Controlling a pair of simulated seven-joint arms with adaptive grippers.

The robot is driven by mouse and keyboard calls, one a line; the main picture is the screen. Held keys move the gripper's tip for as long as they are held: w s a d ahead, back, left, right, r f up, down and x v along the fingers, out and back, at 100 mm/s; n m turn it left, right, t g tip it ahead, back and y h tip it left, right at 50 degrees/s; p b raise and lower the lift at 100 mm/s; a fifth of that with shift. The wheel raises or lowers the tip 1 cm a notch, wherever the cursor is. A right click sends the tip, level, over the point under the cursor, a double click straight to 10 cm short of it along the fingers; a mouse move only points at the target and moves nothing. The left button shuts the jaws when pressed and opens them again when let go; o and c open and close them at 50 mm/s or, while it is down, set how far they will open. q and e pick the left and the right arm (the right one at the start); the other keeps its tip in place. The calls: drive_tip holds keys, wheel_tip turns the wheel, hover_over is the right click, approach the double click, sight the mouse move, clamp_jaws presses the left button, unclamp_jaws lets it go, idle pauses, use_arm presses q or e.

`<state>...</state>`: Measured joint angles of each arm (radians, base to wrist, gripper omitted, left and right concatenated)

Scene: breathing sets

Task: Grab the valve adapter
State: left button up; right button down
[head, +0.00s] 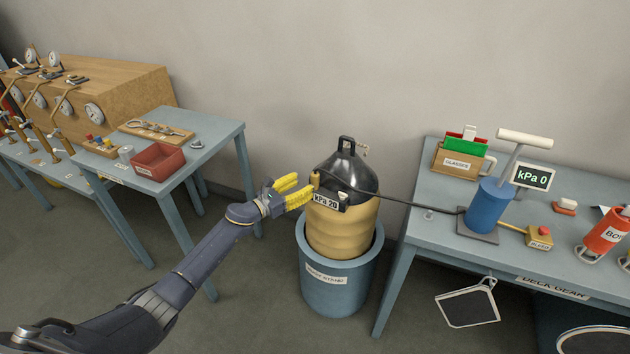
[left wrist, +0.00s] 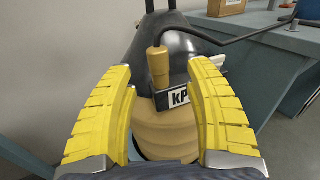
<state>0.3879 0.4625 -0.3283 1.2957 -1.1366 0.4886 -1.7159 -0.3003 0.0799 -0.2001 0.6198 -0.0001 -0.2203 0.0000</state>
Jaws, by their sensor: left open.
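A small tan cylindrical fitting, which looks like the valve adapter (head: 315,180), sits at the end of a dark hose against the black-topped tan bellows unit (head: 342,228). It also shows in the left wrist view, where the valve adapter (left wrist: 159,66) stands nearly upright beside the "kPa" plate (left wrist: 180,97). My left gripper (head: 303,187) is open at the left of the unit, its yellow fingers pointing at the adapter. In the left wrist view the adapter lies between the fingertips (left wrist: 161,68) in the picture; contact cannot be told. My right gripper is not in view.
The bellows unit stands in a blue tub (head: 337,290). The hose (head: 410,204) runs right to a blue pump (head: 488,206) on a table (head: 440,222). A left table holds a red tray (head: 158,162). Floor between the tables is clear around the tub.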

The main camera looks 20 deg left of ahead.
sight(312, 179)
use_arm(q)
drive_tip(key=shift+x, duration=3.15)
drive_tip(key=shift+r, duration=0.1)
clamp_jaws()
